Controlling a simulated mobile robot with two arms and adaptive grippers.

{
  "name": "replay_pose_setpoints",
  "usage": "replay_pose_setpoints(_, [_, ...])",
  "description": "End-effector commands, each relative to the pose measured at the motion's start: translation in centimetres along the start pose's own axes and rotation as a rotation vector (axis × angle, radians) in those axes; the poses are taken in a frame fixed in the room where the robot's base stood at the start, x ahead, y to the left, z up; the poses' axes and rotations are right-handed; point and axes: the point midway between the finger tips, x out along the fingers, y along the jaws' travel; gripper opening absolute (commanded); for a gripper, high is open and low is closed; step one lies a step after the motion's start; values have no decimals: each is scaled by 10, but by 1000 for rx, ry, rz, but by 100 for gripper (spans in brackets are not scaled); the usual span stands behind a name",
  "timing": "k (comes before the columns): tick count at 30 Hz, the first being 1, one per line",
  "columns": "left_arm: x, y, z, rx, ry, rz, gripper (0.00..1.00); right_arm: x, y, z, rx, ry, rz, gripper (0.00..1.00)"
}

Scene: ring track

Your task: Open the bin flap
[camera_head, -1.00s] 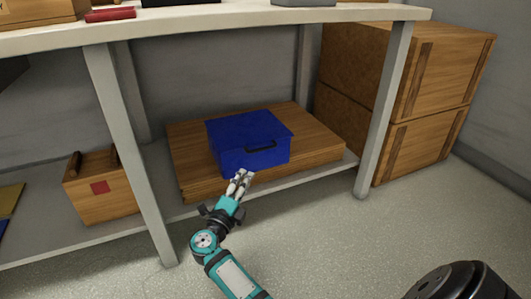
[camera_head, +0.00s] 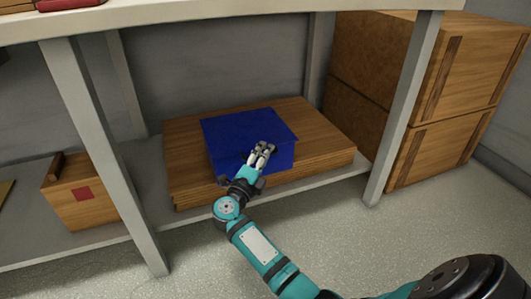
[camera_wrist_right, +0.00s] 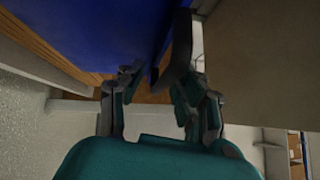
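The blue bin (camera_head: 228,132) sits on a wooden board on the lower shelf, its lid or flap lying closed. My right gripper (camera_head: 262,149) is at the bin's front face and covers the handle there in the head view. In the right wrist view the gripper (camera_wrist_right: 160,88) has its fingers apart, with a dark handle (camera_wrist_right: 180,48) at the fingertips, close to the right finger. I cannot tell whether they touch. The blue bin (camera_wrist_right: 90,30) fills the upper left of that view. My left gripper is not in view.
The wooden board (camera_head: 325,148) lies under the bin. Grey table legs (camera_head: 105,165) stand left and right of the opening, and a tabletop (camera_head: 200,18) spans above. A small wooden box (camera_head: 80,208) is at left; wooden crates (camera_head: 440,150) are stacked at right.

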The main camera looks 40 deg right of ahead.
Motion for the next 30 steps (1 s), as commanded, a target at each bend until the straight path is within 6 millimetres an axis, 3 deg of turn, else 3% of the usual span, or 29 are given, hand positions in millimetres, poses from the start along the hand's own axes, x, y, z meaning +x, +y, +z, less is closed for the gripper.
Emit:
replay_pose_setpoints(5, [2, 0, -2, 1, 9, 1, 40, 0, 0, 0, 0, 0, 0, 34])
replay_pose_setpoints(14, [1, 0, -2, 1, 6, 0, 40, 0, 0, 0, 0, 0, 0, 0])
replay_pose_setpoints(30, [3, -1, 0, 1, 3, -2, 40, 0, -1, 0, -2, 0, 7, 0])
